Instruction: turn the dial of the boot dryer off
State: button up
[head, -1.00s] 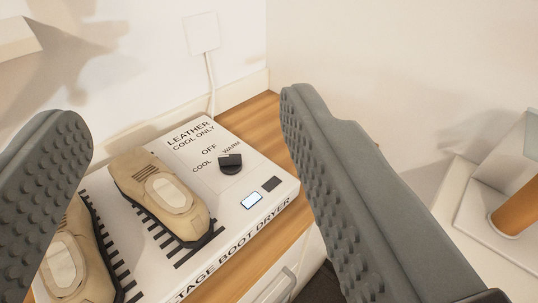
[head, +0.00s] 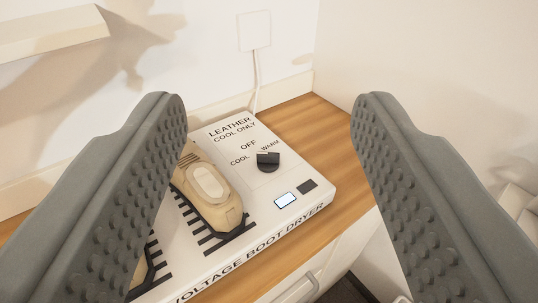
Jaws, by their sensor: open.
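The boot dryer (head: 300,210) is a white flat box on a wooden top, with lettering along its front edge. Its dial (head: 268,161) is a small black knob on the upper right of the panel, under the words OFF, COOL and WARM. The dial's light mark seems to lie on the side toward WARM, but it is too small to be sure. My gripper (head: 268,112) is open and empty, its grey studded fingers wide apart, with the dial showing between them. The fingers look nearer the camera than the dial and do not touch it.
A beige shoe (head: 208,188) stands on the dryer's black slots left of the dial; my left finger hides part of it and most of a second shoe. A lit display (head: 285,200) and a dark button (head: 307,186) sit below the dial. A wall socket (head: 255,31) with cable is behind.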

jog(key=shift+w, duration=0.15)
jog(key=c, duration=0.4)
jog(key=w+n+g, duration=0.2)
jog(key=w, duration=0.3)
jog(key=w+f+n+g, duration=0.1)
jog(key=w+n+g, duration=0.2)
jog(key=w, duration=0.2)
jog(key=w+f+n+g, duration=0.1)
jog(key=w+n+g, duration=0.2)
jog(key=w, duration=0.1)
jog(key=shift+w+f, duration=0.2)
jog(key=shift+w, duration=0.2)
jog(key=n+g, duration=0.9)
send_over(268, 153)
notch_tip(268, 153, down, 5)
notch_tip(268, 153, down, 18)
jog(key=shift+r, duration=0.2)
grip_shut()
